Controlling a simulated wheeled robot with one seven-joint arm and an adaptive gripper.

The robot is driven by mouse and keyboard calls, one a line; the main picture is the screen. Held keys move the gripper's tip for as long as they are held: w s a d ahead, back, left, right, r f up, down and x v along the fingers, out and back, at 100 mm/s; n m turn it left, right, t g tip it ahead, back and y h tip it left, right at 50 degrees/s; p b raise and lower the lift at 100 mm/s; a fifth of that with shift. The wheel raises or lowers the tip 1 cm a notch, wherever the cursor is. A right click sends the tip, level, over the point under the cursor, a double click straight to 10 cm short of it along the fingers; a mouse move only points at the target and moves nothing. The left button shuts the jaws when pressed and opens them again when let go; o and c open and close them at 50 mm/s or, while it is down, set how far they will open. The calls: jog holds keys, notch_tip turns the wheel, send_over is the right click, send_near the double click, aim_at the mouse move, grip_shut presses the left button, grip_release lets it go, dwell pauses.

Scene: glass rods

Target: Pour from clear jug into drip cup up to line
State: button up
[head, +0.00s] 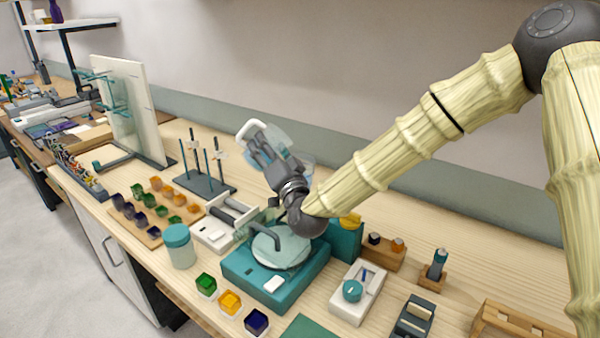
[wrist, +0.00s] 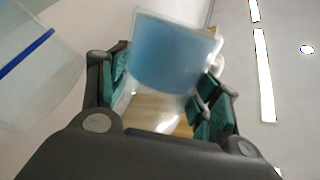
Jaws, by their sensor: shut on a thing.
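My gripper (head: 262,155) is raised above the bench and shut on the clear jug. In the wrist view the jug (wrist: 175,50) shows between and beyond the green-padded fingers, with blue liquid inside and looking tilted. In the head view a pale handle (head: 251,129) and bluish clear wall (head: 277,136) show at the fingertips. A clear vessel with a dark blue line, seemingly the drip cup (wrist: 30,85), fills the left of the wrist view, apart from the jug. I cannot tell its liquid level. In the head view my gripper and arm hide much of this area.
Below my wrist is a teal machine (head: 262,277) with a round pale plate. A rod stand (head: 205,183), a white device (head: 222,228) and a lidded jar (head: 179,246) stand left of it. Small colored blocks line the front edge. A white panel (head: 128,110) stands farther left.

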jog(key=shift+d+r+m+t+h+b, duration=0.1)
jog(key=shift+r+m+t+h+b, duration=0.35)
jog(key=shift+m+b, duration=0.85)
jog(key=shift+r+m+t+h+b, duration=0.35)
jog(key=shift+r+m+t+b, duration=0.15)
jog(key=shift+m+b, duration=0.8)
dwell(5.4)
